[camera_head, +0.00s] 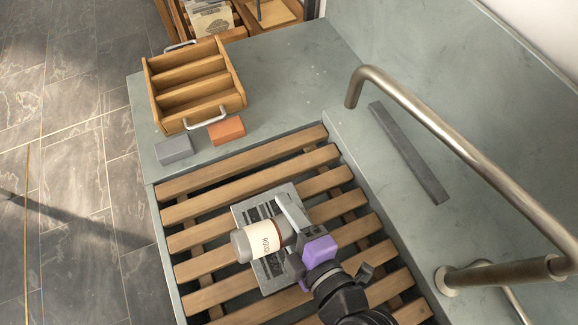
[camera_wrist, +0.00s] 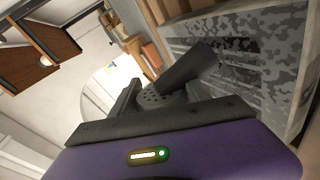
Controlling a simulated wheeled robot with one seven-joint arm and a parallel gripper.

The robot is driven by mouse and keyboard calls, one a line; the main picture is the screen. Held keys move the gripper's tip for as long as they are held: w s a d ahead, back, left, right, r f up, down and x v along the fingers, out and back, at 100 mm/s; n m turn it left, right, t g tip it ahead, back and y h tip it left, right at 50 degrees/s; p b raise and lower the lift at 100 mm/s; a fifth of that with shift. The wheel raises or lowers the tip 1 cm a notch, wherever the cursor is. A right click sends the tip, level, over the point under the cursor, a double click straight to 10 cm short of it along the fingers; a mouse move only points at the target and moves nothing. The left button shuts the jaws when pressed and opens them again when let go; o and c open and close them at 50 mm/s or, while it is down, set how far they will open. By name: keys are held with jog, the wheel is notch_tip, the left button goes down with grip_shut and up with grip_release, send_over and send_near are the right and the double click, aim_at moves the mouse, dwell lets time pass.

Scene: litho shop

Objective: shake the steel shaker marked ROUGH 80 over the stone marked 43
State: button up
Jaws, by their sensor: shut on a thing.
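My gripper (camera_head: 285,230) is shut on a steel shaker (camera_head: 244,246) with a cream label; ROUGH can be made out, the number cannot. The shaker lies on its side in the jaws, its grey end toward the left. In the wrist view, the shaker's perforated lid (camera_wrist: 153,97) shows between the dark fingers. A grey stone slab (camera_head: 246,214) with dark markings lies on the wooden slats, below the shaker and partly hidden by it and my gripper. The stone also shows in the wrist view (camera_wrist: 285,62). I cannot read a 43 on it.
The wooden slat rack (camera_head: 205,237) fills the sink basin. A wooden divided box (camera_head: 193,82), a grey block (camera_head: 174,150) and an orange block (camera_head: 226,130) stand on the back ledge. A steel pipe (camera_head: 435,125) arches over the right side, above a dark bar (camera_head: 408,152).

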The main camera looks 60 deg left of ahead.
jog(key=shift+w+a+b, duration=0.2)
jog(key=shift+a+b, duration=0.3)
jog(key=shift+a, duration=2.95)
jog(key=shift+s+a, duration=0.1)
jog(key=shift+s, duration=2.85)
jog(key=shift+s+d+b, duration=0.15)
jog(key=shift+d+b, duration=0.65)
jog(key=shift+d, duration=1.45)
jog(key=shift+s+d+b, duration=0.1)
jog(key=shift+d+b, duration=0.65)
jog(key=shift+d, duration=1.5)
jog(key=shift+s+d+b, duration=0.1)
jog(key=shift+d+b, duration=0.2)
jog(key=shift+d, duration=0.55)
